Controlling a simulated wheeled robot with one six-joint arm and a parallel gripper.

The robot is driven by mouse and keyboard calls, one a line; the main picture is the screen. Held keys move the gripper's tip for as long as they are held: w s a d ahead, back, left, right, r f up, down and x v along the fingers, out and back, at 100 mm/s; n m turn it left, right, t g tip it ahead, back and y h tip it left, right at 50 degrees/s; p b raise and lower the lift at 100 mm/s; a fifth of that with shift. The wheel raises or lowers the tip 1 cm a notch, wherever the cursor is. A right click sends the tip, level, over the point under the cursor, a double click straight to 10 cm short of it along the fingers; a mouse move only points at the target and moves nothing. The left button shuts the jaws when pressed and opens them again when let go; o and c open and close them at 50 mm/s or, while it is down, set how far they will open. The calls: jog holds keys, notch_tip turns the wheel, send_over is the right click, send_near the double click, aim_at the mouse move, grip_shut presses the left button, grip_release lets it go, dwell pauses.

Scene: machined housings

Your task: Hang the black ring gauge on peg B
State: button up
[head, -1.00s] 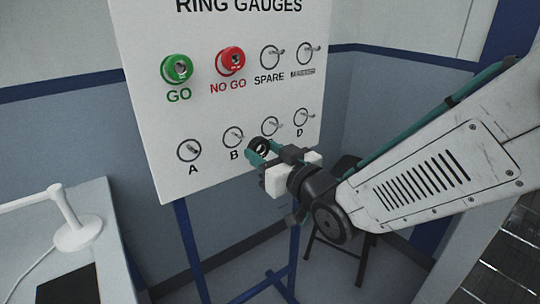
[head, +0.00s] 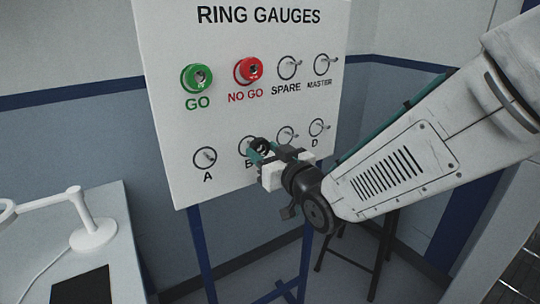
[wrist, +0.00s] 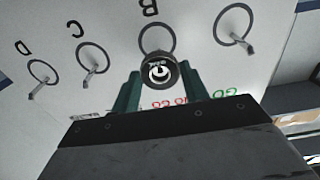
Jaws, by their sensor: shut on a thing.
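The black ring gauge (head: 260,146) is held between the teal fingers of my gripper (head: 262,153), in front of the white board by position B. In the wrist view the ring gauge (wrist: 158,73) sits between the fingertips (wrist: 158,82), its bore facing the camera. The printed circle of B (wrist: 157,36) shows just above the ring gauge there. In the head view the B circle (head: 243,147) is partly covered by the ring gauge and fingers. Peg B itself is hidden or not clear. I cannot tell whether the peg is inside the bore.
The board (head: 180,120) also carries a green GO gauge (head: 196,79) and a red NO GO gauge (head: 248,71). Bare pegs show at A (head: 206,156), D (head: 317,127), SPARE (head: 289,67) and MASTER (head: 325,64). A white lamp (head: 93,232) stands on the table at lower left.

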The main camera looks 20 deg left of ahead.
jog(key=shift+f+x, duration=0.25)
jog(key=shift+x, duration=1)
jog(key=o, duration=1.2)
jog(key=shift+c, duration=0.2)
